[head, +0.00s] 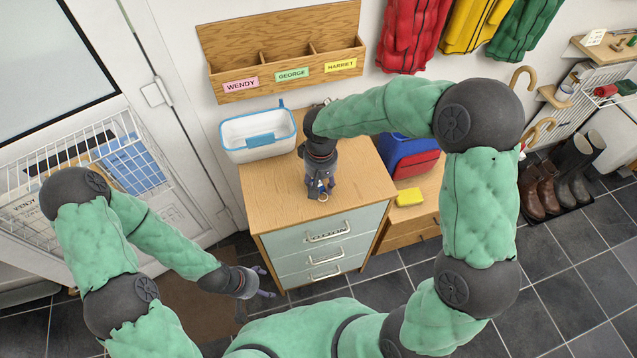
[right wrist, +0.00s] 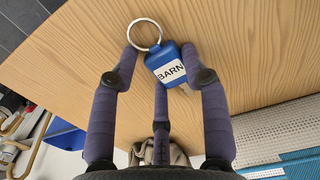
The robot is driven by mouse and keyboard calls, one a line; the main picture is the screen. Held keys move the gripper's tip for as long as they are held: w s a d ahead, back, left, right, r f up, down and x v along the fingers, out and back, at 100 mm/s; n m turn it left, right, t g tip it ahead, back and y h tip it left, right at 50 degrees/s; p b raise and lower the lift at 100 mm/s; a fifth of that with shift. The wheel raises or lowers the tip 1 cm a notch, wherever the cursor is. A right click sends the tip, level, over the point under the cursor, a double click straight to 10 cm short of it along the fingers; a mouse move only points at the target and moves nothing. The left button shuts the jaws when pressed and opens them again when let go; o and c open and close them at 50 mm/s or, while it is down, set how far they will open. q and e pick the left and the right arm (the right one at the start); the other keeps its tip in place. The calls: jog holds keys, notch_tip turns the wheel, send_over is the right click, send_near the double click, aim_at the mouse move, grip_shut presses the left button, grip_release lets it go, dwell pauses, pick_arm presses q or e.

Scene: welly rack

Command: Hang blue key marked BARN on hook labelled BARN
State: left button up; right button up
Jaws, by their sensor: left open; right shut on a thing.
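The blue key (right wrist: 165,60) has a tag with a white label reading BARN and a metal ring, and part of a metal key shows below the tag. My right gripper (head: 321,189) is shut on it, over the wooden top of the drawer cabinet (head: 265,190). In the right wrist view the tag sits between the fingertips, with the ring sticking out beyond them. In the head view the key is small and mostly hidden by the fingers. My left gripper (head: 266,283) is open and empty, low in front of the cabinet. I cannot make out a hook labelled BARN in either view.
A white-and-blue tub (head: 232,152) stands at the cabinet's back left. A wooden letter rack (head: 285,45) is on the wall above. A blue-and-red bag (head: 414,165) and yellow sponge (head: 409,197) are to the right. A wire basket (head: 25,190) hangs on the door.

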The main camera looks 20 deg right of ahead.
jog(key=shift+r, duration=0.4)
jog(key=r, duration=0.1)
jog(key=r+p, duration=0.1)
jog(key=r, duration=0.1)
jog(key=shift+s+a+r, duration=0.1)
jog(key=shift+s+a, duration=0.1)
jog(key=s+a+r+p, duration=0.4)
jog(key=s+a+r, duration=0.3)
jog(key=s+r, duration=0.2)
jog(key=shift+s+a+p, duration=0.35)
jog(key=shift+s, duration=0.7)
